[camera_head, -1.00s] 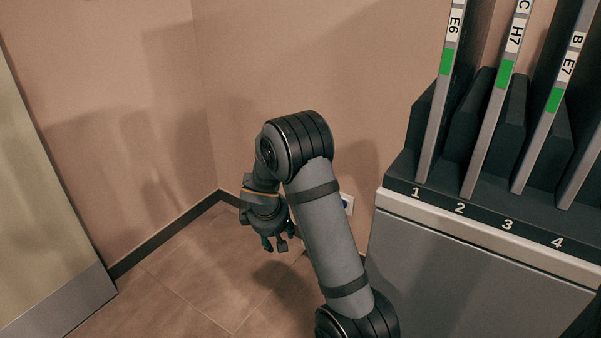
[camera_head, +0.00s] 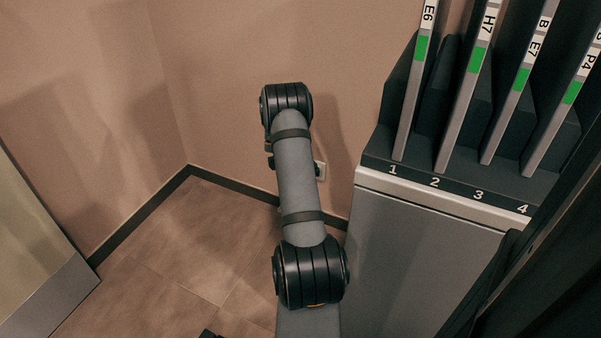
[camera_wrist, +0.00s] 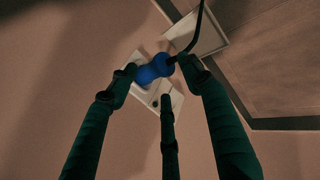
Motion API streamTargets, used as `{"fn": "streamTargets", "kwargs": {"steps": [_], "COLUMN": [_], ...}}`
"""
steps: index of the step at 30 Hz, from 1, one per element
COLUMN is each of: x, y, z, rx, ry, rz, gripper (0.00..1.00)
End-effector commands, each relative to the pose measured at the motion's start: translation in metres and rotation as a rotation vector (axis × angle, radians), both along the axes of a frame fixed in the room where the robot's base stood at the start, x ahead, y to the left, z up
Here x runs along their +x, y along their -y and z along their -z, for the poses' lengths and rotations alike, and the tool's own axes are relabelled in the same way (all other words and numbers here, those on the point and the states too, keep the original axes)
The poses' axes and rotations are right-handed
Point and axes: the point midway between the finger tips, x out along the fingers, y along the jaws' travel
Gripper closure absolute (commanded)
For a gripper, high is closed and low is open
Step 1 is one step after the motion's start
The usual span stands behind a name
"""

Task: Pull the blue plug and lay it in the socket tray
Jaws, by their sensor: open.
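The blue plug (camera_wrist: 153,69) sits at a white wall socket plate (camera_wrist: 165,97) in the wrist view, with a black cord (camera_wrist: 192,38) running from its end. My gripper (camera_wrist: 158,80) is open, with its dark green fingers spread around the plug. Two fingertips lie either side of the plug and a third is below it; I cannot tell if any touches it. A pale shallow tray (camera_wrist: 207,36), which looks like the socket tray, is beside the plug at the upper right. In the head view my arm hides most of the gripper and the plug; a piece of the white plate (camera_head: 320,170) shows.
A grey cabinet (camera_head: 408,265) with a rack of numbered slots (camera_head: 440,183) and upright panels stands right of my arm. A dark panel edge (camera_head: 545,265) is at the lower right.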

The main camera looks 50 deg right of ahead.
Motion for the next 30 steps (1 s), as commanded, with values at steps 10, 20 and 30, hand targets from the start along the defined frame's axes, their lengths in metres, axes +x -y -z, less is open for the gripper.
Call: {"fn": "streamTargets", "kwargs": {"steps": [10,20,30], "x": [0.003,0.003,0.003], "y": [0.012,0.013,0.012], "z": [0.021,0.02,0.02], "rx": [0.0,0.0,0.0], "ry": [0.001,0.0,0.0], "rz": [0.001,0.0,0.0], "gripper": [0.51,0.58,0.78]}}
